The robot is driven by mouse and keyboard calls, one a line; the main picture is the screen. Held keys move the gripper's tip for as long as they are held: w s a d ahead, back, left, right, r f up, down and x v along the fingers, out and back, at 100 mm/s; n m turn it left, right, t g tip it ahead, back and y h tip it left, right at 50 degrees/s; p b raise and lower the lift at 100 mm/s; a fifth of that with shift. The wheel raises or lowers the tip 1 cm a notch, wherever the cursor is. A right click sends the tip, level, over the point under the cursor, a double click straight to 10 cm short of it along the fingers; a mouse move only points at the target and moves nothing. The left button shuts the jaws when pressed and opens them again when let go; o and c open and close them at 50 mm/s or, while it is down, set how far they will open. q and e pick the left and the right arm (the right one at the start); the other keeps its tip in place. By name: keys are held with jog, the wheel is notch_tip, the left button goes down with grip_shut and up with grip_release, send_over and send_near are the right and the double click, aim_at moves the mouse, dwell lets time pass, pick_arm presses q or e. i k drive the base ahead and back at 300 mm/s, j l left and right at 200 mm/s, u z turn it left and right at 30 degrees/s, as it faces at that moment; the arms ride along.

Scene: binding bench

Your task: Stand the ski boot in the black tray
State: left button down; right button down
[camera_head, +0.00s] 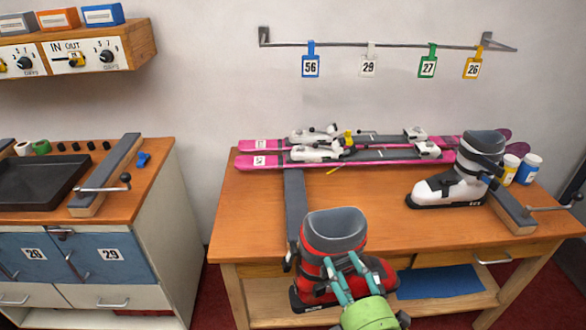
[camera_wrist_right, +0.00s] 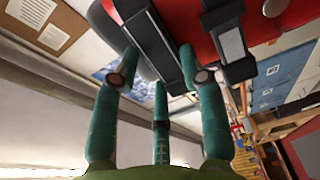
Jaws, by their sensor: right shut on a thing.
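A red ski boot (camera_head: 318,240) with a grey liner is upright in the head view, at the front edge of the bench. My right gripper (camera_head: 342,268) is shut on its near side, with teal fingers at the front of the boot. In the right wrist view the red boot (camera_wrist_right: 283,28) fills the top, with dark straps by the fingers of my right gripper (camera_wrist_right: 158,65). A white and black ski boot (camera_head: 458,180) stands on the bench at right. The black tray (camera_head: 40,201) lies on the left cabinet and looks empty. My left gripper is not in view.
Pink skis (camera_head: 380,156) lie along the back of the bench (camera_head: 375,215). Clamp bars (camera_head: 293,205) sit at its sides. Another clamp bar (camera_head: 106,172) stands right of the tray on the cabinet (camera_head: 148,190). A floor gap separates cabinet and bench.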

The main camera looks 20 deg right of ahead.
aim_at(28, 188)
jog(key=i+j, duration=0.1)
jog(key=j, duration=0.8)
jog(key=i+j, duration=0.1)
jog(key=j, duration=1.65)
jog(key=i+j, duration=0.15)
jog(key=j, duration=0.75)
jog(key=i+j, duration=0.1)
jog(key=j, duration=0.8)
jog(key=i+j, duration=0.1)
jog(key=j, duration=0.75)
